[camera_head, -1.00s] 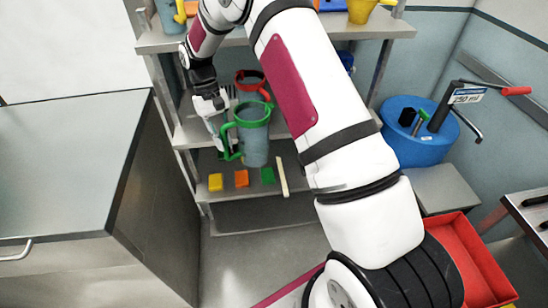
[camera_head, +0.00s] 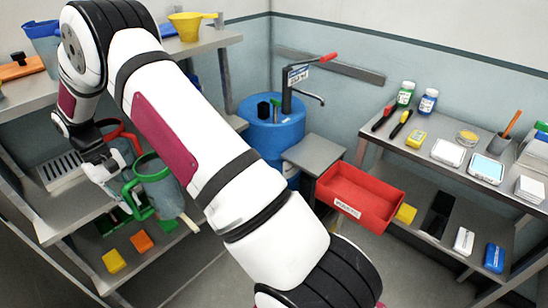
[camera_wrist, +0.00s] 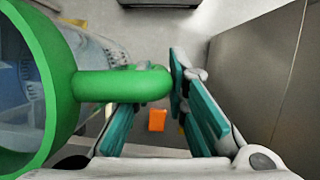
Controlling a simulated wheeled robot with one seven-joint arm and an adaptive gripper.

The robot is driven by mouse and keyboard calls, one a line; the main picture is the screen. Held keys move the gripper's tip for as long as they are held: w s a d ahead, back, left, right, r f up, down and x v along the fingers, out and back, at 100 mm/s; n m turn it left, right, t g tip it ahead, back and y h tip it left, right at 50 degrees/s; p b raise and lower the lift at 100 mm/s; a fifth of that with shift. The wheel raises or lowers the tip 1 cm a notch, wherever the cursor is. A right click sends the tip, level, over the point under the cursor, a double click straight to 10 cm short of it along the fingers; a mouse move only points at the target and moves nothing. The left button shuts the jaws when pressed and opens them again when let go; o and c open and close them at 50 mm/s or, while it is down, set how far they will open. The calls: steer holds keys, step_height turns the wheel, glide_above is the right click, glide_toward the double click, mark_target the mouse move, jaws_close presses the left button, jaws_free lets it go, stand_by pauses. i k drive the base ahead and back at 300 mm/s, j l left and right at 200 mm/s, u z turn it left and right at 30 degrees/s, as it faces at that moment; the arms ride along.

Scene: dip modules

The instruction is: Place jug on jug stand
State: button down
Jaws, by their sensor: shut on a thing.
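The jug with a green rim and green handle (camera_head: 160,190) is grey and see-through. My gripper (camera_head: 122,196) is shut on its handle, at the left of the head view, and holds it upright in front of the shelf rack. In the wrist view the jug's green rim (camera_wrist: 45,100) fills the left edge and its handle lies between my finger pads. A second jug with a red rim and handle (camera_head: 122,138) stands behind it on the middle shelf, partly hidden. I cannot tell which thing is the jug stand; a slatted rack (camera_head: 62,170) lies on that shelf at the left.
Yellow and orange blocks (camera_head: 142,241) lie on the lower shelf. A blue drum (camera_head: 272,135) with a pump stands at the back. A red tray (camera_head: 365,195) is at centre right, beside a side table (camera_head: 460,155) with bottles, markers and small boxes. My arm crosses the middle.

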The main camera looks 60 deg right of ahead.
mark_target(313, 155)
steer(key=j+z, duration=0.1)
steer(key=z, duration=0.35)
steer(key=j+z, duration=0.1)
steer(key=z, duration=0.4)
steer(key=i+l+z, duration=0.1)
steer(key=i+z, duration=0.4)
